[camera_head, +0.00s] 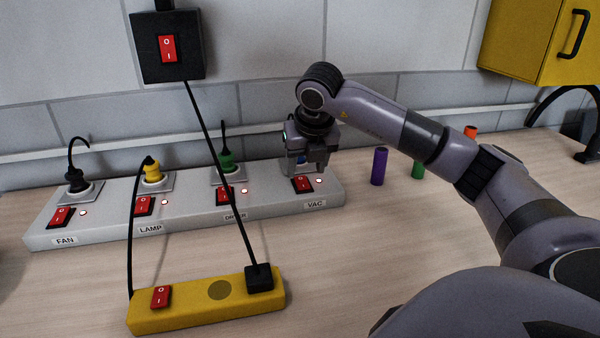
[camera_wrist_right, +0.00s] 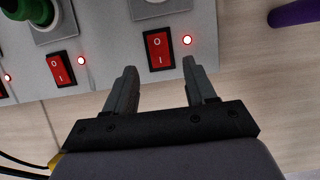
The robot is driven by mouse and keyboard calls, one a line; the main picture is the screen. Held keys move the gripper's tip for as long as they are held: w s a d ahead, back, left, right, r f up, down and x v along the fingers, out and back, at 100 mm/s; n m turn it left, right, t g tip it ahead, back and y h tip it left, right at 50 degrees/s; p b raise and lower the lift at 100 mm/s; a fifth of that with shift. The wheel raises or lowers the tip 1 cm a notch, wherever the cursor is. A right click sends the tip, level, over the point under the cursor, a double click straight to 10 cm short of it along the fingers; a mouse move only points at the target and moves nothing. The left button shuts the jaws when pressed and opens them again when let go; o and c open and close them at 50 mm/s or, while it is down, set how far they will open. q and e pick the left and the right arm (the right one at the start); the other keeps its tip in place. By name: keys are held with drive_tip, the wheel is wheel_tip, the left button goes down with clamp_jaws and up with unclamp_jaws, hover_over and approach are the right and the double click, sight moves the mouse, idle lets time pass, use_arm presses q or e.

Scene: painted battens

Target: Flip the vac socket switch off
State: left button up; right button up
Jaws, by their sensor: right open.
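The vac switch (camera_head: 302,184) is a red rocker at the right end of the grey socket strip (camera_head: 190,220), above the VAC label (camera_head: 314,204). It also shows in the right wrist view (camera_wrist_right: 158,49), marked O and I, with a lit red light (camera_wrist_right: 187,40) beside it. My right gripper (camera_head: 308,172) is over the vac socket, just behind the switch in the head view, and partly hides a blue plug. In the right wrist view its open, empty fingers (camera_wrist_right: 159,66) point toward the switch, one on either side. I cannot tell if they touch the strip. My left gripper is out of view.
The strip also has fan (camera_head: 60,217), lamp (camera_head: 144,206) and dryer (camera_head: 225,195) switches. A yellow strip (camera_head: 200,310) lies in front, with a black cable rising to a wall switch box (camera_head: 167,46). A purple cylinder (camera_head: 379,166) stands to the right.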

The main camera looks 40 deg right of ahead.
sight(302, 182)
drive_tip(key=shift+x, duration=2.15)
clamp_jaws()
drive_tip(key=p, duration=0.2)
drive_tip(key=r+g+y+p, duration=0.1)
drive_tip(key=shift+w+d+g+p, duration=0.1)
drive_tip(key=shift+w+g+p, duration=0.2)
drive_tip(key=shift+p, duration=0.1)
drive_tip(key=shift+w+f+p, duration=0.1)
drive_tip(key=shift+f+p, duration=0.05)
drive_tip(key=shift+p, duration=0.4)
drive_tip(key=shift+f+g, duration=0.1)
drive_tip(key=shift+g, duration=0.3)
drive_tip(key=shift+d, duration=0.1)
